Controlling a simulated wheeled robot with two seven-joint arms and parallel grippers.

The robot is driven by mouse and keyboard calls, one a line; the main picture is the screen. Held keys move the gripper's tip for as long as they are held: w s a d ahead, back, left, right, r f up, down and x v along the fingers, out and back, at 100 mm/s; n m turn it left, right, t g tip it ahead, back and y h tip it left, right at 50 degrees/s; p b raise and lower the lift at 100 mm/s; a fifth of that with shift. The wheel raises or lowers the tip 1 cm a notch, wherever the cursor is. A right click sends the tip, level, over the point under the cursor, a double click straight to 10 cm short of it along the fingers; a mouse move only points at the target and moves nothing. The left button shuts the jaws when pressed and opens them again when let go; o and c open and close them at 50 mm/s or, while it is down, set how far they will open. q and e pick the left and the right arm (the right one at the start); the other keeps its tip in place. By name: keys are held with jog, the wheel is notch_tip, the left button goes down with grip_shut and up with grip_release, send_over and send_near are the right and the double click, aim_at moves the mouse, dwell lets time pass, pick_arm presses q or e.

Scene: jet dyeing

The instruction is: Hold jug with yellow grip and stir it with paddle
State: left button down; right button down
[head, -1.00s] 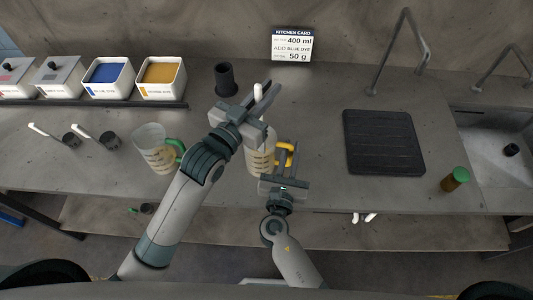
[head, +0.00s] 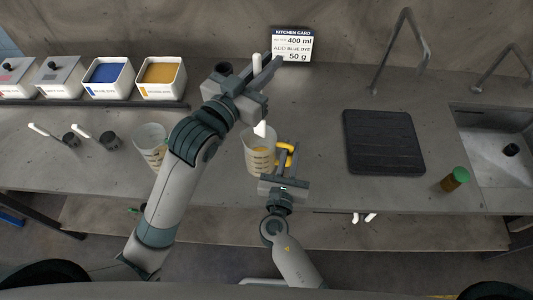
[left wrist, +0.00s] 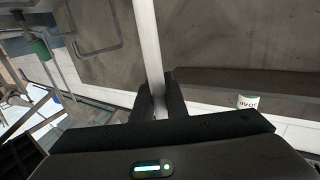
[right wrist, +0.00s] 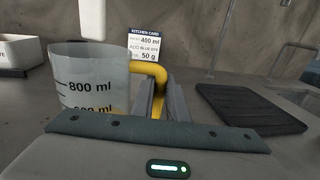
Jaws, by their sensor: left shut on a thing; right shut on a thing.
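The jug with the yellow grip (head: 258,158) stands on the counter in the middle of the head view, with yellowish contents low in it. My right gripper (head: 287,164) is shut on its yellow grip, which also shows in the right wrist view (right wrist: 158,72). My left gripper (head: 266,72) is shut on the white paddle (head: 260,130). The paddle's shaft also shows between the fingers in the left wrist view (left wrist: 151,50). The paddle points down, its lower end at the jug's mouth; I cannot tell whether it is inside the rim.
A jug with a green grip (head: 150,143) stands to the left, partly behind my left arm. A black mat (head: 383,142) and a green-capped jar (head: 455,179) lie right. Dye bins (head: 161,80) line the back left.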

pick_arm(q)
jog(key=shift+r, duration=1.05)
pick_arm(e)
jog(key=c, duration=1.7)
grip_release()
jog(key=shift+o, duration=0.2)
jog(key=shift+s, duration=0.1)
jog(key=s+a, duration=0.2)
jog(key=s, duration=0.9)
jog(key=shift+s, duration=0.35)
pick_arm(q)
jog(key=shift+f, duration=0.1)
